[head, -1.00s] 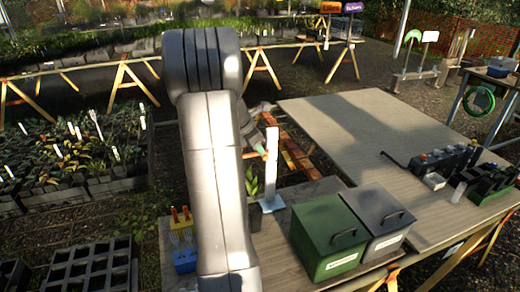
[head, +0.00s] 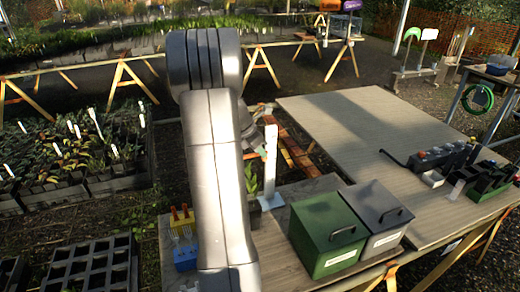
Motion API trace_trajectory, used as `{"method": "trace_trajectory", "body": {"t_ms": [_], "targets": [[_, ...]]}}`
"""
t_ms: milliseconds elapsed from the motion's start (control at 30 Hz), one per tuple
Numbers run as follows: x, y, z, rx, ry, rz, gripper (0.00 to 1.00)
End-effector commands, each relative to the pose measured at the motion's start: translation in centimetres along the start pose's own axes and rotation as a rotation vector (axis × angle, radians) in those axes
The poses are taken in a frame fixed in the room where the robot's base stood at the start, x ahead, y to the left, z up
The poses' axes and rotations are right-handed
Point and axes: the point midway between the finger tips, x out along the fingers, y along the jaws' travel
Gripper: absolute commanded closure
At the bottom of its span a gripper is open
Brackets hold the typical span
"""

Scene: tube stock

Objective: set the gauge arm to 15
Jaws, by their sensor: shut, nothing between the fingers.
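The gauge (head: 270,165) is a white upright post on a pale blue-white base (head: 270,203), standing at the back edge of the near table, just right of my arm. Its scale marks and number are too small to read. My gripper (head: 264,152) is at the upper part of the post, on its left side, mostly hidden behind my own arm. A small orange-red spot shows near its tip against the post; I cannot tell whether it is the gauge arm. The jaws are shut with nothing visible between them.
A green lidded box (head: 328,236) and a grey lidded box (head: 378,218) stand right of the gauge. A plant (head: 251,180) is close beside the post. A blue holder with forks (head: 184,258) sits left of my arm. The wide table (head: 350,120) behind is mostly clear.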

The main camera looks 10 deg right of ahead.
Motion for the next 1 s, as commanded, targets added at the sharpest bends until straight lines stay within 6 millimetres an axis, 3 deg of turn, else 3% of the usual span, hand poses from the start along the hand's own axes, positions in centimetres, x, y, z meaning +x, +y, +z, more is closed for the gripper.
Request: {"method": "trace_trajectory", "body": {"t_ms": [167, 500, 700, 833, 1000], "targets": [[-2.3, 0.1, 0.0, 0.001, -0.002, 0.006, 1.00], [-10.0, 0.1, 0.0, 0.001, -0.001, 0.006, 1.00], [-12.8, 0.0, 0.0, 0.000, 0.000, 0.003, 1.00], [-12.7, 0.0, -0.5, -0.001, -0.014, -0.004, 1.00], [-8.8, -0.1, -3.1, 0.002, -0.132, -0.023, 1.00]]}}
